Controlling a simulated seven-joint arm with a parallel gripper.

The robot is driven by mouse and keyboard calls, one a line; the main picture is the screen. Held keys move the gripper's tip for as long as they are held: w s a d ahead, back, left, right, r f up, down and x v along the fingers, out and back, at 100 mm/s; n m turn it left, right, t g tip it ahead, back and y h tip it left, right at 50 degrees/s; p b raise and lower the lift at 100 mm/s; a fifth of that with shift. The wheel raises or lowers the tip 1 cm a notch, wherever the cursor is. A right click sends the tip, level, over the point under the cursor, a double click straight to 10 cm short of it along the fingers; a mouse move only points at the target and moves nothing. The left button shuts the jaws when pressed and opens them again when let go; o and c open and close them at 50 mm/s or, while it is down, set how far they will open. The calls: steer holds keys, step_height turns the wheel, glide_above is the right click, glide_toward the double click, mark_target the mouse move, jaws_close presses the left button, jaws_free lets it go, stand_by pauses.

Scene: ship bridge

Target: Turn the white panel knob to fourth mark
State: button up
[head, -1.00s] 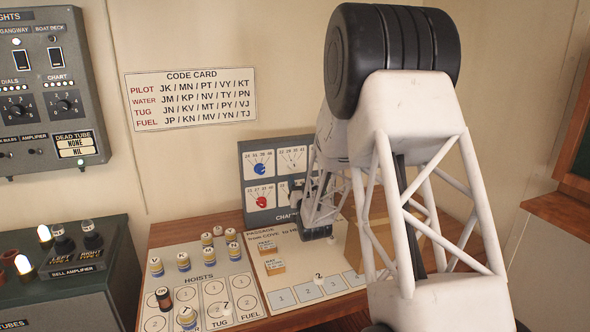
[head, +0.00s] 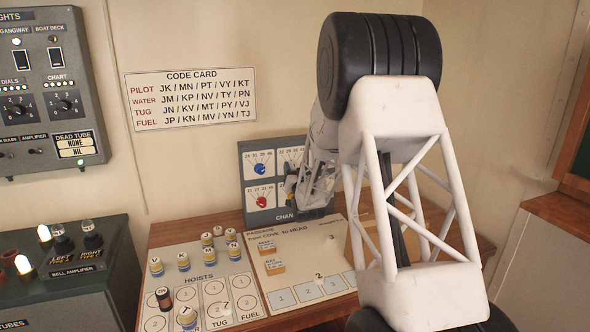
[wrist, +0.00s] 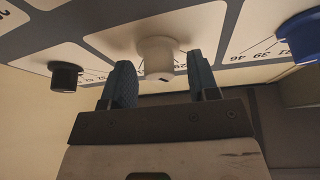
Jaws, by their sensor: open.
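The white knob (wrist: 158,58) stands out from the panel (wrist: 110,12) in the middle of the wrist view. My gripper (wrist: 159,66) is open, with one dark blue finger on each side of the knob. I cannot tell whether either touches. In the head view my gripper (head: 291,187) is at the panel (head: 263,216), and the arm hides the white knob and the panel's right part.
A black knob (wrist: 66,77) sits left of the white one in the wrist view and a blue knob (wrist: 301,36) right. The head view shows the blue knob and a red knob (head: 261,202). Several cylinders (head: 183,261) stand on the hoists board (head: 238,284) before the panel.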

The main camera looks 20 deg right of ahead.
steer(key=shift+c, duration=0.2)
steer(key=c, duration=0.9)
steer(key=shift+o, duration=0.2)
